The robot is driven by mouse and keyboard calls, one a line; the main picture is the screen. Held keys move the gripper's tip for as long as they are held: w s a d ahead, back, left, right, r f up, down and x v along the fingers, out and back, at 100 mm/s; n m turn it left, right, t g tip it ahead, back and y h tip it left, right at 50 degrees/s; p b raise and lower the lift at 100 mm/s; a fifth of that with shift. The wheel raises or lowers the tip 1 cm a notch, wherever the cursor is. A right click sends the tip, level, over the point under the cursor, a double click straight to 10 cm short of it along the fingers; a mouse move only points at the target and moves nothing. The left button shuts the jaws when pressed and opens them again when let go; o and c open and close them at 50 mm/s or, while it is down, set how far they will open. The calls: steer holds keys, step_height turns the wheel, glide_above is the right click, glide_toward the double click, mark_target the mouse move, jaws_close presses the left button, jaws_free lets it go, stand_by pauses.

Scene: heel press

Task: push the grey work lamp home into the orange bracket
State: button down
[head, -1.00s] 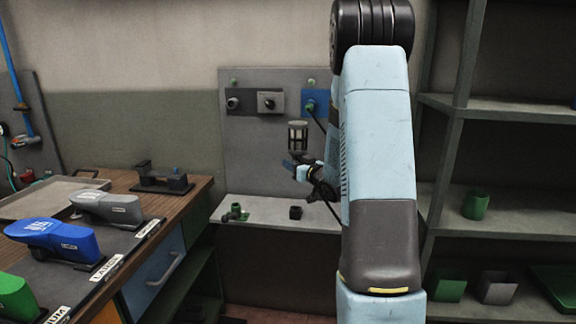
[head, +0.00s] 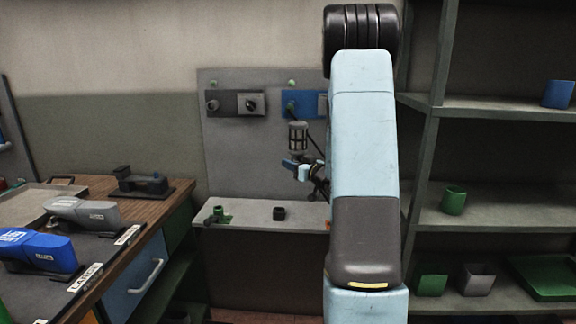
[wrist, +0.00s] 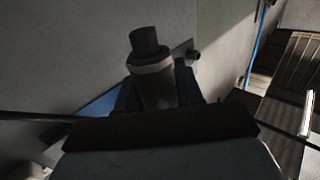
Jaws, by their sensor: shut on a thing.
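The grey work lamp (head: 298,137), with a caged upper part, stands roughly upright in front of the grey wall panel. My gripper (head: 297,163) is shut on its lower part, which my fingers partly hide. In the wrist view the lamp (wrist: 152,82) shows as a dark cylinder with a paler band, between my blue fingers. The lamp looks apart from the panel; its distance from it is hard to judge.
The grey panel (head: 229,153) carries a dark plate (head: 226,109) and a blue plate (head: 288,112). Below is a shelf (head: 250,217) with a green fitting (head: 216,214) and a small dark block (head: 279,213). A workbench (head: 152,205) stands left, open shelving (head: 484,213) right.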

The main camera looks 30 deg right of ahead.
steer(key=s+d, duration=0.2)
steer(key=d, duration=0.6)
steer(key=s+d, duration=0.3)
steer(key=d, duration=0.5)
stand_by(1.2)
steer(key=shift+f, duration=0.15)
step_height(320, 180, down, 14)
stand_by(3.9)
stand_by(0.5)
